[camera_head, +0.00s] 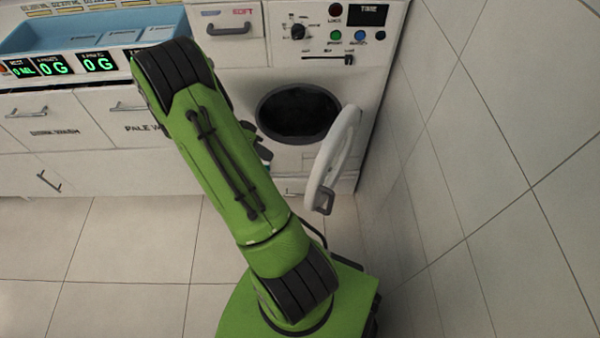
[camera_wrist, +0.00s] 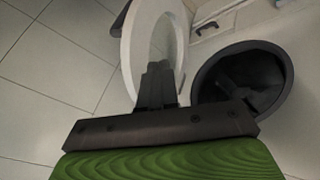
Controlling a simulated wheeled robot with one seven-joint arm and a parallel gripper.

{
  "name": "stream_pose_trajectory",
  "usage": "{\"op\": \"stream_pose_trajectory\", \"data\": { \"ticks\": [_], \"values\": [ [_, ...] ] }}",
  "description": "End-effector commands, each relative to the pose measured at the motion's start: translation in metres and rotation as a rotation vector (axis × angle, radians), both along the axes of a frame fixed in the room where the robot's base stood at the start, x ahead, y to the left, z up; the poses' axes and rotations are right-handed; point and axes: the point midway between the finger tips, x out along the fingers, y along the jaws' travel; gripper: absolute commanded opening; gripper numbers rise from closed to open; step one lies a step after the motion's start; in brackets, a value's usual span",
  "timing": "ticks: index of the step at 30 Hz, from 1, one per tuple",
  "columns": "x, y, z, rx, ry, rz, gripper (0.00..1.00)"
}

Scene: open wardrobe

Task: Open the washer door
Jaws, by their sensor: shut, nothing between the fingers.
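The white washer (camera_head: 385,75) stands at the back right against the tiled wall. Its round door (camera_head: 335,150) stands swung out to the right of the dark drum opening (camera_head: 298,114), with a grey handle (camera_head: 323,202) at its lower edge. In the wrist view the door ring (camera_wrist: 132,45) is at top centre and the drum opening (camera_wrist: 243,80) is to its right. My gripper (camera_wrist: 158,72) is shut and empty, its fingers in front of the door ring's inner side, beside the opening. I cannot tell whether they touch the door. In the head view my arm mostly hides the gripper.
A tiled wall (camera_head: 490,130) rises close to the right of the open door. White drawers (camera_head: 60,120) and a counter with a blue tray (camera_head: 85,33) and green-lit displays (camera_head: 55,67) stand at the left. The tiled floor (camera_head: 90,250) at left is clear.

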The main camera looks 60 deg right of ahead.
Motion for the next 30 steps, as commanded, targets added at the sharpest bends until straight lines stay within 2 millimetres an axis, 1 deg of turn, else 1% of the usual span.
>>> {"op": "stream_pose_trajectory", "data": {
  "ticks": [5, 18, 21, 24, 27, 30],
  "values": [
    [-0.009, -0.007, -0.015, -0.011, 0.011, -0.022, 0.0],
    [-0.056, -0.037, -0.091, -0.005, 0.012, -0.02, 0.0],
    [-0.075, -0.035, -0.086, -0.007, 0.01, -0.018, 0.0],
    [-0.086, -0.035, -0.085, -0.008, 0.009, -0.017, 0.0],
    [-0.091, -0.034, -0.085, -0.008, 0.008, -0.016, 0.0],
    [-0.092, -0.034, -0.084, -0.008, 0.008, -0.015, 0.0]
  ]
}}
